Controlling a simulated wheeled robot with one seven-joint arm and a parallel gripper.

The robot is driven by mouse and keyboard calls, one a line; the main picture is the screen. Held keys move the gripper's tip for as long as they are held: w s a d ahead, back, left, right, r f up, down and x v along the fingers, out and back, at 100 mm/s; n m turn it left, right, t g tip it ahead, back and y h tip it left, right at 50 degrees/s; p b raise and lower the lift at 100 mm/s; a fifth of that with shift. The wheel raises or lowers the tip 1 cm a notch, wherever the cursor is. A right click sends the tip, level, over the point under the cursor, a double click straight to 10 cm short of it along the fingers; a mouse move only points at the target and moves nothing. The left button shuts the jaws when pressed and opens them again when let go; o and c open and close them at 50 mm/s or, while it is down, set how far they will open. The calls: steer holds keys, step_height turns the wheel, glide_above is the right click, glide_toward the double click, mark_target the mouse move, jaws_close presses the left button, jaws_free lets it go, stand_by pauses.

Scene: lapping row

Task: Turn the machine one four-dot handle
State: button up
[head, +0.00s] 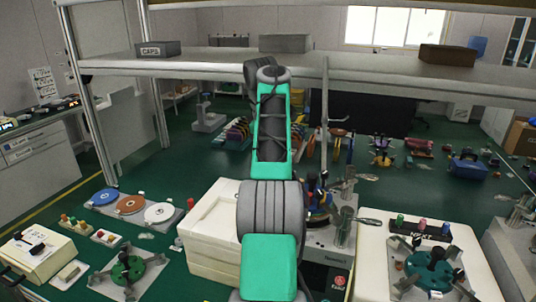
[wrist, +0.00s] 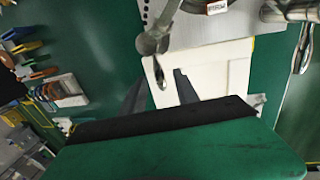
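A grey machine (head: 318,238) with a red label stands right of my arm in the head view. Bare metal handles (head: 369,221) stick out from it to the right. In the wrist view a grey metal handle (wrist: 155,42) hangs down at the top middle, its tip showing near my fingers. Another metal handle (wrist: 303,48) is at the right edge. Dot marks are too small to make out on any handle. My gripper (wrist: 160,90) has two dark fingers apart, with no object visibly clamped between them. My arm hides the gripper in the head view.
A pale block (head: 213,232) stands left of the machine. A white bench (head: 380,270) with a green-topped fixture (head: 432,270) is at right. A metal shelf frame (head: 200,62) crosses behind my arm. Discs on a tray (head: 130,204) lie at left.

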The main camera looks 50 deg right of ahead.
step_height(320, 180, up, 7)
steer(key=a+p, duration=0.1)
steer(key=p, duration=0.2)
steer(key=shift+s+a, duration=0.15)
steer(key=shift+s, duration=0.05)
steer(key=shift+f, duration=0.15)
steer(key=w+a+f+t, duration=0.1)
steer(key=w+a+f, duration=0.1)
steer(key=a, duration=0.8)
steer(key=w+a+f+m+y, duration=0.1)
steer(key=w+a, duration=0.2)
steer(key=a, duration=0.6)
steer(key=w+a+f+t, duration=0.1)
steer(key=w+a+f, duration=0.1)
steer(key=a, duration=0.8)
steer(key=s+a+f+m, duration=0.1)
steer(key=s+a+f, duration=0.5)
steer(key=a+f, duration=0.2)
steer(key=s+a+f+m+t+y, duration=0.1)
steer(key=s+a+f, duration=0.6)
steer(key=a+f, duration=0.1)
steer(key=shift+a+f, duration=0.3)
steer(key=shift+a, duration=0.5)
